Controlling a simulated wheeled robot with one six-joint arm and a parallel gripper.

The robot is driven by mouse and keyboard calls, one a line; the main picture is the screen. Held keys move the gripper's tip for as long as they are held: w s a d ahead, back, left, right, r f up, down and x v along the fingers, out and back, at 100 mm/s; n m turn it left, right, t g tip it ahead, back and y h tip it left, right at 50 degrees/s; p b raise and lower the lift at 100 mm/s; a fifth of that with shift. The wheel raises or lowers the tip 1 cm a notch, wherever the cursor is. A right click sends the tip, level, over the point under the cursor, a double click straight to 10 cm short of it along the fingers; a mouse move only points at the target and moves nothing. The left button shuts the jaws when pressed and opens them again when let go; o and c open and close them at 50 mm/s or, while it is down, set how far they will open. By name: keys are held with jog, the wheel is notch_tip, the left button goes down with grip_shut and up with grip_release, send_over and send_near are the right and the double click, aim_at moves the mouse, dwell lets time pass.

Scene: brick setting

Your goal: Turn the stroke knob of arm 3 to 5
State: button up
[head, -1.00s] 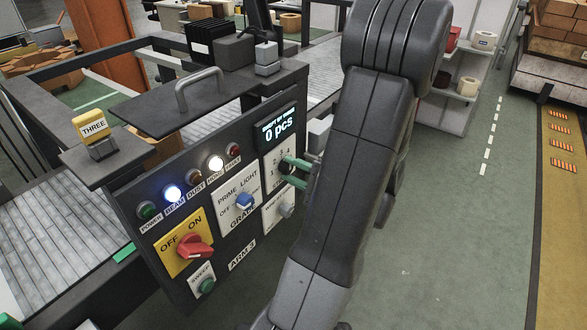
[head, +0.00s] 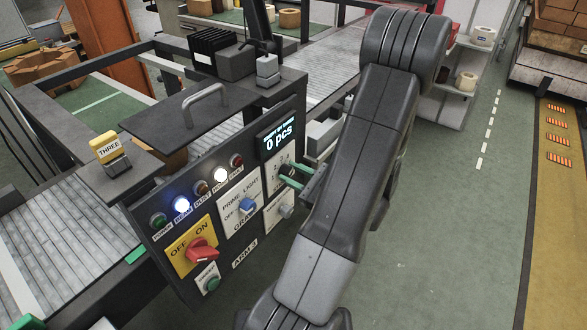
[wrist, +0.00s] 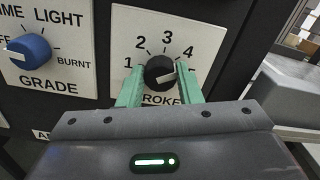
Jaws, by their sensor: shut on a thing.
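The stroke knob (wrist: 160,72) is black with a white pointer line, on a white plate marked 1, 2, 3 and 4 in the wrist view. Its pointer line slants to the right and slightly up, below the 4. In the head view my gripper (head: 292,177) is at the ARM 3 panel (head: 236,245), below the display (head: 279,138) reading 0 PCS.
Left of the stroke plate is the blue grade knob (wrist: 29,54). The head view shows a red on/off switch (head: 202,250), a green sweep button (head: 212,284) and a grey knob (head: 286,211). The BEAM lamp (head: 181,204) and the lamp labelled MORE (head: 220,174) are lit.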

jog(key=m+p, duration=0.2)
jog(key=m, duration=0.2)
jog(key=shift+r+p, duration=0.1)
jog(key=shift+p, duration=0.2)
jog(key=shift+m+p, duration=0.55)
jog(key=shift+m, duration=0.55)
jog(key=shift+f, duration=0.2)
jog(key=o, duration=1)
jog(key=shift+d, duration=0.1)
jog(key=shift+c, duration=0.2)
jog(key=shift+d, duration=0.1)
jog(key=b+v, duration=0.1)
jog(key=v, duration=1.2)
jog(key=shift+s+d+b, duration=0.2)
jog(key=shift+d+b, duration=0.05)
jog(key=shift+b, duration=0.1)
jog(key=shift+a, duration=0.1)
